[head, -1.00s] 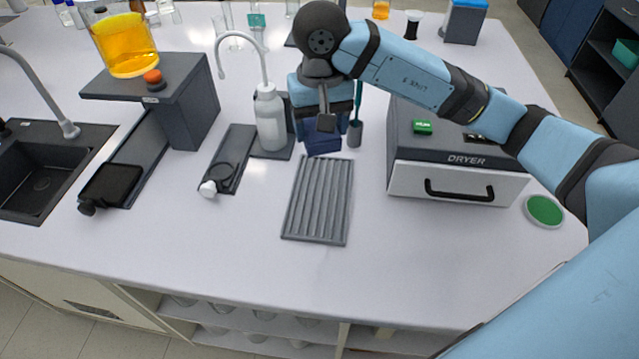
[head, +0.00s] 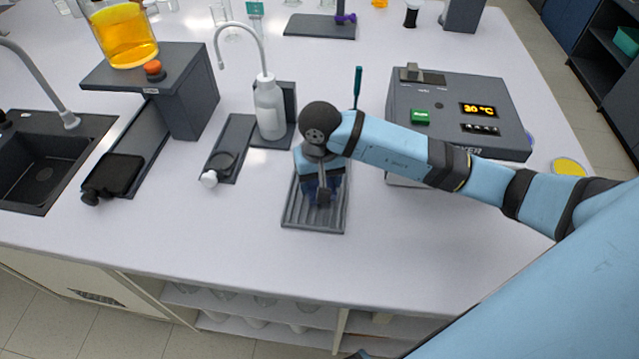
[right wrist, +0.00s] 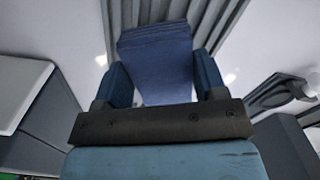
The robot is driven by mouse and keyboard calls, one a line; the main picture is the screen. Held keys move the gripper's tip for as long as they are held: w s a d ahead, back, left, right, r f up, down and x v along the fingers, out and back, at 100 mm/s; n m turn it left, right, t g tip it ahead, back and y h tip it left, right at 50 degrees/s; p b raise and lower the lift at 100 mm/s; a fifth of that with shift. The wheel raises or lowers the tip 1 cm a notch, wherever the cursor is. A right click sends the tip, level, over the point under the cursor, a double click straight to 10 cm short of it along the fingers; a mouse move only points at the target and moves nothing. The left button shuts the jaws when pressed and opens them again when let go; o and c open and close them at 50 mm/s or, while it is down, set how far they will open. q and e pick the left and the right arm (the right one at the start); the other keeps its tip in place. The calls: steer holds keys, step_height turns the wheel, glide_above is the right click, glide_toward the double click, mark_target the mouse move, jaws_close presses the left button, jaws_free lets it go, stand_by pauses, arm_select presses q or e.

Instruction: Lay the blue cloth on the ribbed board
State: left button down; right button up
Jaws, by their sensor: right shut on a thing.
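The grey ribbed board (head: 309,219) lies flat on the white bench; it also shows at the top of the right wrist view (right wrist: 225,38). My right gripper (head: 322,193) is over the board, pointing down, and is shut on the blue cloth (right wrist: 160,62). The cloth looks folded and hangs out beyond the fingers, over the board's ribs. In the head view the gripper and wrist hide most of the cloth. I cannot tell whether the cloth touches the board. My left gripper is not in view.
A white wash bottle (head: 270,108) on its stand is behind and left of the board. The grey dryer (head: 460,105) stands to the right, its front partly hidden by my right arm. A balance-like dark plate (head: 231,140) lies left. Bench in front is clear.

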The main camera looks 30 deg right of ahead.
step_height(320, 180, down, 2)
steer(key=shift+f, duration=0.2)
steer(key=o, duration=0.9)
steer(key=shift+c, duration=0.2)
steer(key=shift+r, duration=0.5)
step_height(320, 180, up, 12)
steer(key=b, duration=0.1)
steer(key=shift+f+b, duration=0.25)
steer(key=shift+b, duration=0.1)
